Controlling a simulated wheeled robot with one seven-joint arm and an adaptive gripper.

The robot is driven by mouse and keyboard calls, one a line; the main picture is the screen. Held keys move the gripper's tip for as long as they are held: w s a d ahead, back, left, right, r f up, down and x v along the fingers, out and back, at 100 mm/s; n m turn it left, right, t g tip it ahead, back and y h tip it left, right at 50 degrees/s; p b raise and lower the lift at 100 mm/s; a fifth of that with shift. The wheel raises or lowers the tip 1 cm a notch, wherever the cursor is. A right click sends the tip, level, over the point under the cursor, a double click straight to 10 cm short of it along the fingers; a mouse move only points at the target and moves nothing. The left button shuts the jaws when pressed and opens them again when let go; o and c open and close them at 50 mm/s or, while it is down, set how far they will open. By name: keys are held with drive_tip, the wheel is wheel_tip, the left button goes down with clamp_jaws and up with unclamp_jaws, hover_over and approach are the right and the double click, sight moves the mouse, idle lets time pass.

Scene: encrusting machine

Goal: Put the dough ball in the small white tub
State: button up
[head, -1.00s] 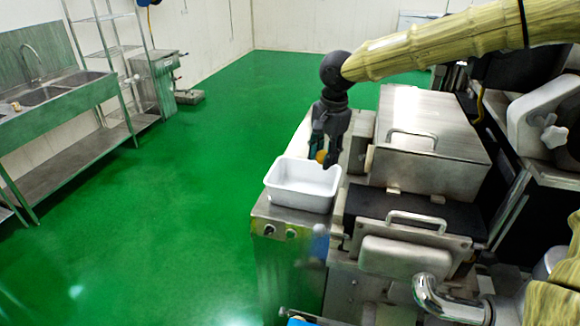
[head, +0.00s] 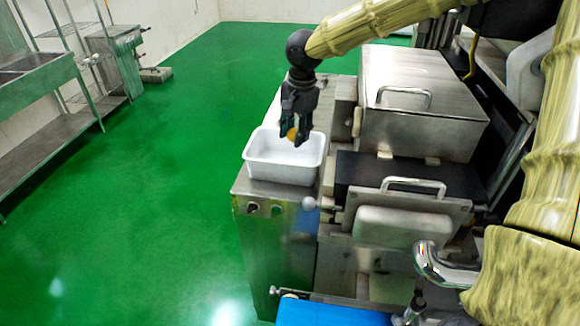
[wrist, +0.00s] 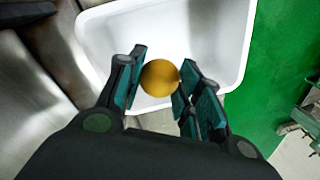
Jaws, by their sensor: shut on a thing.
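The dough ball (wrist: 160,77) is round and golden yellow. My gripper (wrist: 158,84) is shut on it, with a teal-lined finger on each side. In the head view the ball (head: 292,134) shows small between the fingertips of my gripper (head: 295,130). The small white tub (head: 284,173) is a rectangular open tub on the steel machine top. In the wrist view the tub (wrist: 215,70) lies behind the ball, and its visible inside is empty. The ball appears over the tub's far part; its exact height above the tub is hard to tell.
The encrusting machine's steel housing (head: 415,105) with a handle stands just right of the tub. A blue belt (head: 330,313) shows at the bottom. Green floor (head: 150,190) is open to the left, with a steel sink bench (head: 35,110) beyond.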

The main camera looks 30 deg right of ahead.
drive_tip(key=w+f, duration=0.1)
drive_tip(key=w+f+b, duration=0.1)
drive_tip(key=f, duration=0.1)
drive_tip(key=shift+w+f, duration=0.25)
drive_tip(key=shift+w, duration=0.15)
drive_tip(key=s, duration=0.1)
drive_tip(key=s+r, duration=0.1)
drive_tip(key=shift+s+r, duration=0.15)
drive_tip(key=shift+s, duration=0.15)
drive_tip(key=o, duration=0.6)
drive_tip(key=shift+s, duration=0.1)
drive_tip(key=o, duration=0.5)
drive_tip(key=shift+w+f, duration=0.3)
drive_tip(key=shift+w, duration=0.25)
drive_tip(key=shift+w+f, duration=0.25)
drive_tip(key=shift+w, duration=0.25)
drive_tip(key=shift+s+r, duration=0.5)
drive_tip(key=shift+s, duration=0.15)
drive_tip(key=shift+w+r, duration=0.1)
drive_tip(key=shift+r, duration=0.1)
drive_tip(key=r, duration=0.7)
drive_tip(key=s+r, duration=0.1)
drive_tip(key=r, duration=0.3)
drive_tip(key=shift+d, duration=0.4)
drive_tip(key=shift+w, duration=0.1)
drive_tip(key=shift+f, duration=0.15)
